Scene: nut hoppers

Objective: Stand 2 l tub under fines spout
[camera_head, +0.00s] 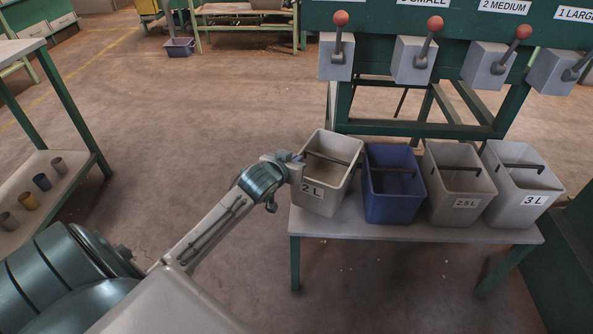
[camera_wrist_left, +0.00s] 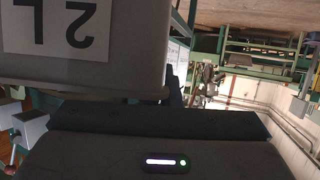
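The grey 2 L tub (camera_head: 323,200) stands at the left end of a low bench (camera_head: 400,231), with its dark bar handle (camera_head: 327,157) across the open top. Its label and wall (camera_wrist_left: 90,72) fill the upper left of the left wrist view. My left gripper (camera_head: 292,162) is at the tub's left rim, touching or very close; its fingers are too small and hidden to show whether they are closed. Grey spout boxes with red-knobbed levers line the green frame above; the leftmost box (camera_head: 336,58) has its label out of view. My right gripper is not in view.
A blue tub (camera_head: 393,205), a 2.5 L tub (camera_head: 458,212) and a 3 L tub (camera_head: 522,208) stand right of it on the bench. Signs read small, medium and large over the other spouts. A shelf (camera_head: 43,192) with several cups is at left. Floor between is clear.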

